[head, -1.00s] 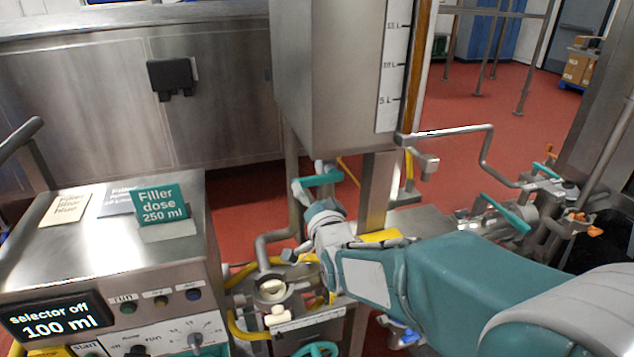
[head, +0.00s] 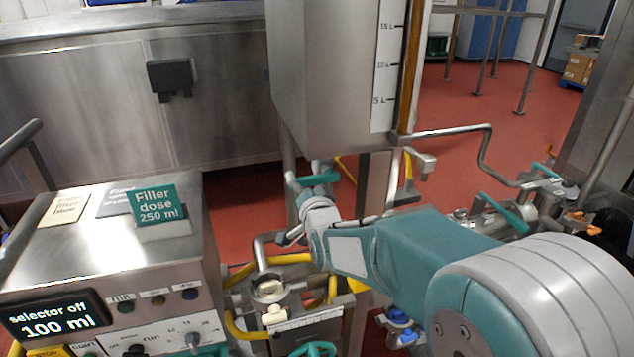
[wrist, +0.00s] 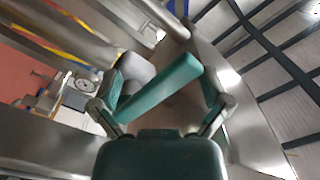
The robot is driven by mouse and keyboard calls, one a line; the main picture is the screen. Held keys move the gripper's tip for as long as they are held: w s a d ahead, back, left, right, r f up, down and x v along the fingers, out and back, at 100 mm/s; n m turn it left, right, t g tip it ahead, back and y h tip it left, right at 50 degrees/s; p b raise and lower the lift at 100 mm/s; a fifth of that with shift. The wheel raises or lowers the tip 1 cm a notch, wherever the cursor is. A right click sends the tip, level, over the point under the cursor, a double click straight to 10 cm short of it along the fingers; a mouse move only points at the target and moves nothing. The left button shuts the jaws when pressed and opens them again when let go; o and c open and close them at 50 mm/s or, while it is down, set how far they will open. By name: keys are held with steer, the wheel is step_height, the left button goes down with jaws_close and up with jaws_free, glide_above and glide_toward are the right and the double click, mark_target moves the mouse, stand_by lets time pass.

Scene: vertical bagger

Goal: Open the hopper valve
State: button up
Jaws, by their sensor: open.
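The hopper valve's teal lever handle (head: 318,178) sits below the steel hopper (head: 330,110) in the head view. In the wrist view the teal handle (wrist: 160,85) lies slantwise across the space between my fingers, its upper end towards the right finger. My gripper (wrist: 162,90) is open, with one finger on each side of the handle. I cannot tell whether either finger touches it. In the head view my wrist is just below the handle, and the fingers are hard to make out.
A control box (head: 100,245) with a display reading "selector off 100 ml" stands at the left, with a "Filler dose 250 ml" card (head: 157,204) on top. Yellow tubing (head: 236,325) and a bent steel pipe lie below my wrist. Another teal lever (head: 503,213) is at the right.

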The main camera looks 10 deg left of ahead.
steer(key=shift+a+f, duration=0.1)
steer(key=shift+f, duration=0.25)
steer(key=shift+a+f, duration=0.1)
steer(key=shift+a, duration=0.15)
steer(key=shift+w+d+f, duration=0.1)
steer(key=shift+d+f, duration=0.5)
steer(key=shift+d, duration=0.05)
steer(key=shift+w+f, duration=0.2)
steer(key=shift+f, duration=0.45)
steer(key=shift+d+f, duration=0.1)
steer(key=shift+d, duration=0.05)
